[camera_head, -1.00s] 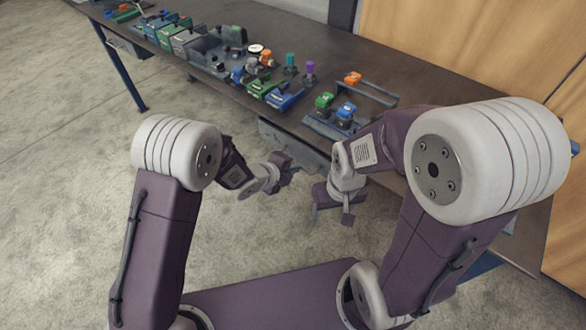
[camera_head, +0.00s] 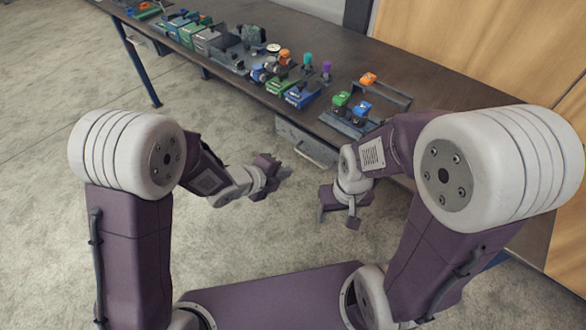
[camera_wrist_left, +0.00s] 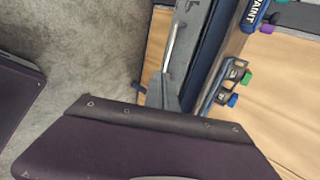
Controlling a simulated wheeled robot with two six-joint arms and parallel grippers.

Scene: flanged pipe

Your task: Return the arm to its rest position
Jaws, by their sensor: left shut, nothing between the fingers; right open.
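My left gripper (camera_head: 284,174) is shut and empty. In the head view it hangs over the floor in front of the workbench, apart from everything on it. In the left wrist view, the shut fingers (camera_wrist_left: 167,92) point toward the bench edge and a drawer front. My right gripper (camera_head: 338,218) is open and empty, pointing down over the floor in front of the bench, to the right of the left one. Both arms are bent and do not touch each other.
The workbench (camera_head: 430,88) runs across the back. It carries a grey rack (camera_head: 385,92) with orange, green and blue-topped parts, and several green, blue and grey blocks further left. A drawer (camera_head: 305,145) with a handle is under the edge. The concrete floor (camera_head: 60,95) at left is clear.

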